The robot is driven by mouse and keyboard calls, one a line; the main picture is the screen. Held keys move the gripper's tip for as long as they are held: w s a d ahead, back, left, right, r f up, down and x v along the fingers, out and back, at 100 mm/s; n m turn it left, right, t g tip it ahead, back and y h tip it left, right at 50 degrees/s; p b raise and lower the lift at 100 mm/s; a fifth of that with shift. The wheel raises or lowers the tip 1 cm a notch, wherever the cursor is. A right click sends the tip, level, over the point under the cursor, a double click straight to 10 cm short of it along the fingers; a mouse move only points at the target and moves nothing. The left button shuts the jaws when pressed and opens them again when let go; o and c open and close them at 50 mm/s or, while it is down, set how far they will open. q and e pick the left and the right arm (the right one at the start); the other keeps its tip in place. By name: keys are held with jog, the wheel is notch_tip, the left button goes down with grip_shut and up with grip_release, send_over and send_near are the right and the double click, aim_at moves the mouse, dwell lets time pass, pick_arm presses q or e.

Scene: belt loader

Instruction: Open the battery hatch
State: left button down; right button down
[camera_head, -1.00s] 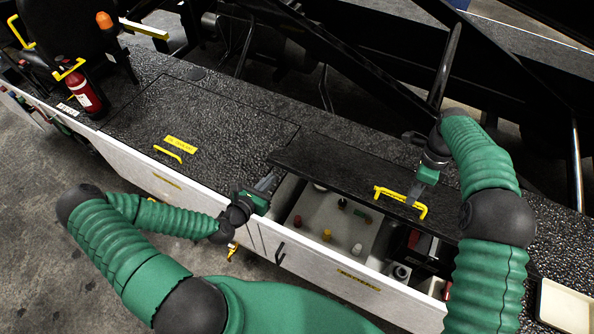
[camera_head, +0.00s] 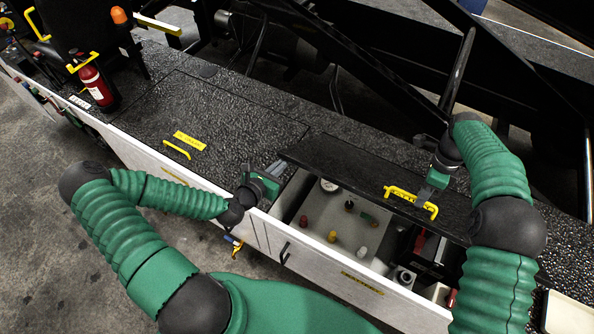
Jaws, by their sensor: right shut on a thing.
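The battery hatch (camera_head: 340,163) is a black textured lid, tilted up along its near edge. It has a yellow handle (camera_head: 410,202) near its right end. My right gripper (camera_head: 427,203) is shut on that yellow handle. Under the lid the open compartment (camera_head: 338,212) shows a grey panel with coloured knobs and, on the right, a black battery-like box (camera_head: 425,247). My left gripper (camera_head: 276,173) is at the left end of the lid, near the compartment's left corner. Its fingers are partly seen by the lid edge, and I cannot tell whether they touch it or how wide they are.
A second closed hatch (camera_head: 220,125) with a yellow handle (camera_head: 177,149) lies to the left. A red fire extinguisher (camera_head: 97,84) stands further left. Black frame beams (camera_head: 400,60) run behind the deck. A pale tray (camera_head: 568,312) is at lower right.

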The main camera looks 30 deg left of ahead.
pick_arm(q)
jog(key=shift+w+a+r, duration=0.1)
jog(key=shift+w+r, duration=0.1)
jog(key=shift+r, duration=0.1)
pick_arm(e)
jog(key=shift+f, duration=0.45)
jog(key=c, duration=1.7)
grip_release()
jog(key=shift+c, duration=0.2)
jog(key=shift+o, duration=1.3)
jog(key=shift+w+d+f, duration=0.1)
jog(key=shift+w+f, duration=0.1)
jog(key=shift+w, duration=0.4)
pick_arm(q)
jog(key=shift+w+f, duration=0.35)
jog(key=shift+w, duration=0.3)
pick_arm(e)
jog(key=shift+r, duration=0.1)
